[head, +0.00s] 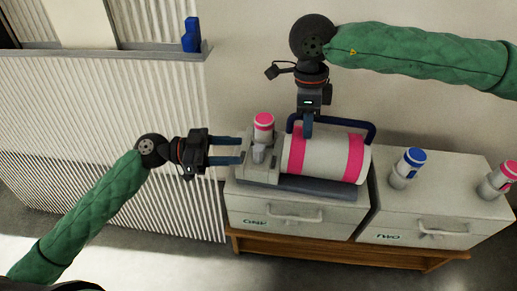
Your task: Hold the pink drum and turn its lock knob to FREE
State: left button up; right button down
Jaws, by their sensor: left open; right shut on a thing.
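The pink drum (325,155) is a white cylinder with two pink bands, lying on its side in a grey cradle on a drawer cabinet. A dark blue handle bar (371,128) runs along its far side. My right gripper (309,132) points down at the drum's upper far side and is shut on the handle bar, though the fingertips partly hide the contact. A grey block (260,172) at the drum's left end carries a small grey part that looks like the lock knob (258,154). My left gripper (241,150) is open, its fingertips just left of that part. The FREE marking is not readable.
A pink-capped bottle (263,126) stands at the drum's left end, close to my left fingers. A blue-capped bottle (408,168) and another pink-capped one (497,180) stand on the right cabinet (440,205). A blue object (191,35) sits on a ledge at upper left.

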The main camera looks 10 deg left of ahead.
aim_at(259, 149)
pick_arm(q)
jog(key=shift+w+d, duration=0.25)
jog(key=shift+d, duration=1.5)
jog(key=shift+w+d, duration=0.2)
jog(key=shift+d, duration=1.55)
jog(key=shift+c, duration=0.5)
jog(key=c, duration=0.9)
